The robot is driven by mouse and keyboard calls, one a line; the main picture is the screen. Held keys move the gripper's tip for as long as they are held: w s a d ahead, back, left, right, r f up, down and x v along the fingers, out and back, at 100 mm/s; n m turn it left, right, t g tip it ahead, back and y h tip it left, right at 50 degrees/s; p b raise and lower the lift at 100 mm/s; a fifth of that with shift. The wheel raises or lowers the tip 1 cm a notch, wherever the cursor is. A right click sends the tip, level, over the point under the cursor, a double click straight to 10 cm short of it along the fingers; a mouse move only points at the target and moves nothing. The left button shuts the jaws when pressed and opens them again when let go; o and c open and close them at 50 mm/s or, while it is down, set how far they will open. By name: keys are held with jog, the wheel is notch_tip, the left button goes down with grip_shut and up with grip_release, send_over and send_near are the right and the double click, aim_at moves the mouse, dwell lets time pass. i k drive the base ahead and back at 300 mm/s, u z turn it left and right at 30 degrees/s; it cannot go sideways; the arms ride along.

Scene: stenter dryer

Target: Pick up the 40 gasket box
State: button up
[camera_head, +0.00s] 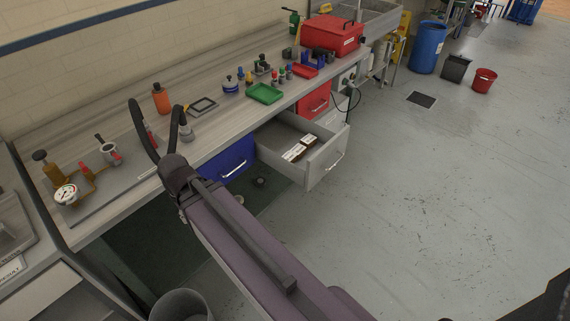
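Small boxes with white labels lie in the open grey drawer (325,165) under the workbench. One box (294,153) is nearer the front left and another (308,140) is behind it to the right. The labels are too small to read, so I cannot tell which is the 40 gasket box. My gripper (156,104) is open, its two dark fingers apart with nothing seen between them. It appears over the bench, well left of the drawer and apart from the boxes.
The bench (215,128) carries an orange bottle (161,98), a green tray (264,94), a red toolbox (332,35) and a gauge assembly (67,193). A blue drawer front (230,160) is left of the open drawer. The floor (430,200) to the right is clear.

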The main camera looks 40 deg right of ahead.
aim_at(291, 157)
jog(key=k, duration=1.75)
jog(key=z, duration=0.8)
jog(key=i, duration=1)
jog(key=u, duration=0.05)
